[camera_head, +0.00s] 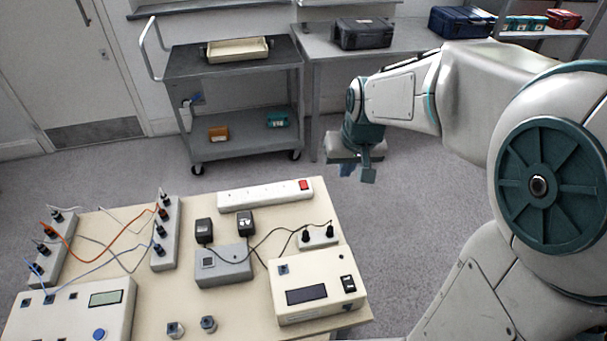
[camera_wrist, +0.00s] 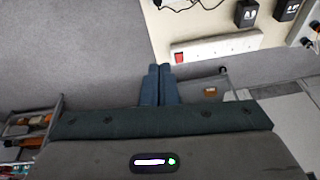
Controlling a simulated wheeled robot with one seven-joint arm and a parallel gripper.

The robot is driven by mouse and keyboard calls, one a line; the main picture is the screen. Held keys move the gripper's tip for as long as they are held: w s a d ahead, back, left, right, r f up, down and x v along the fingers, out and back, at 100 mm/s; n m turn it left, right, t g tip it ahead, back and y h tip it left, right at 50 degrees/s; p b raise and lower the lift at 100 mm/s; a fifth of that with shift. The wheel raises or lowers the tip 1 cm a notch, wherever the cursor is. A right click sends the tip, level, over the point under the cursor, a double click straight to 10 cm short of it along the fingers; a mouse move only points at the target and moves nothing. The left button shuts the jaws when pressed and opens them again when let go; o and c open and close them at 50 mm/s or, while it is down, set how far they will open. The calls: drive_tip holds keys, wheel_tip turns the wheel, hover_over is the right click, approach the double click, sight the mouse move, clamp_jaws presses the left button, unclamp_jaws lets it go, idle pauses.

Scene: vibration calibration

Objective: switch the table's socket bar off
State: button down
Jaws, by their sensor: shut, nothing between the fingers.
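The white socket bar (camera_head: 258,195) lies along the far edge of the cream table (camera_head: 170,300), with a red rocker switch (camera_head: 304,185) at its right end. No plug sits in it. I cannot tell which way the switch is tipped. In the wrist view the bar (camera_wrist: 222,45) shows right of the fingertips, its red switch (camera_wrist: 180,57) at the near end. My gripper (camera_head: 368,174) hangs beyond the table's far right corner, to the right of the bar and apart from it. In the wrist view its two fingers (camera_wrist: 161,70) are together and empty.
On the table are black power adapters (camera_head: 246,222), a grey box (camera_head: 222,265), a cream meter box (camera_head: 318,285), a smaller socket strip (camera_head: 318,237) and strips with coloured cables (camera_head: 165,235). A grey cart (camera_head: 232,66) stands behind. Floor right of the table is clear.

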drive_tip(key=s+d, duration=0.2)
drive_tip(key=s, duration=0.6)
drive_tip(key=s+d+r+m, duration=0.1)
drive_tip(key=s+d, duration=0.1)
drive_tip(key=s, duration=0.6)
drive_tip(key=shift+s+d+r+h, duration=0.25)
drive_tip(key=shift+d+h, duration=0.15)
